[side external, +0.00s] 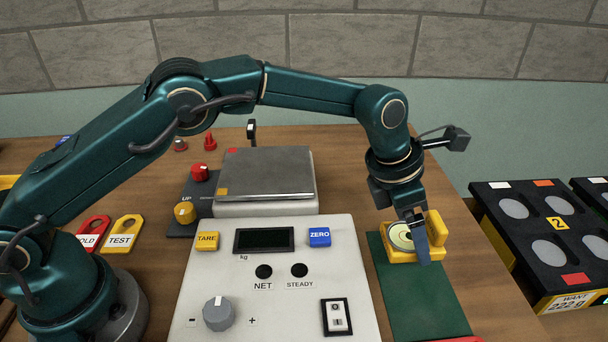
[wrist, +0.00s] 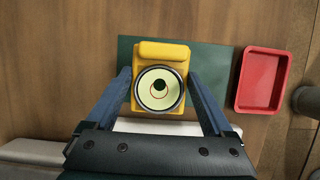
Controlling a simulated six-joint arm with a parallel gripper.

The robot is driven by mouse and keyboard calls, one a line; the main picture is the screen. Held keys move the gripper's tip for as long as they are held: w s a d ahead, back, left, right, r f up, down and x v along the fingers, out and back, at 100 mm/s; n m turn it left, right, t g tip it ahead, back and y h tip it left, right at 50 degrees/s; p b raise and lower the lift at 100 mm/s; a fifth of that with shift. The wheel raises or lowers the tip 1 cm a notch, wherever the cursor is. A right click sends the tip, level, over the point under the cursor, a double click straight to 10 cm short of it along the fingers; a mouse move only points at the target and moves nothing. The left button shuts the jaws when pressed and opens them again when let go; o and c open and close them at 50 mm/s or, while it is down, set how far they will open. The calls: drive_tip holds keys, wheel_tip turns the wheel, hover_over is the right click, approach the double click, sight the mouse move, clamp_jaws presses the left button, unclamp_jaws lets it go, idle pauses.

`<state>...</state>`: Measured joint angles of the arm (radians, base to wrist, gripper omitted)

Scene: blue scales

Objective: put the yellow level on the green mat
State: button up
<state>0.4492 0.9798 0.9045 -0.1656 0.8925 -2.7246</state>
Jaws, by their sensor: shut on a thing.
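The yellow level (wrist: 162,53) has a yellow body and a round pale-green bubble vial with a dark ring. In the side view the yellow level (side external: 437,226) is at the far end of the green mat (side external: 425,300), partly hidden by a finger. My gripper (wrist: 160,88) is shut on it, with one blue finger on each side. My gripper (side external: 415,240) points down over the mat in the side view. The wrist view shows the green mat (wrist: 215,62) behind the level. I cannot tell whether the level touches the mat.
A red tray (wrist: 263,80) lies beside the mat's end. The scale's control panel (side external: 270,285) stands left of the mat, with the weighing plate (side external: 265,172) behind it. A black rack with round pads (side external: 545,240) is at the right. Two tags (side external: 122,232) lie at the left.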

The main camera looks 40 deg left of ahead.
sight(407, 267)
drive_tip(key=shift+s+d+f, duration=0.1)
drive_tip(key=shift+d+f, duration=0.25)
drive_tip(key=shift+d, duration=0.25)
drive_tip(key=shift+f, duration=2)
drive_tip(key=o, duration=1.2)
drive_tip(key=shift+f, duration=0.1)
drive_tip(key=shift+c, duration=0.2)
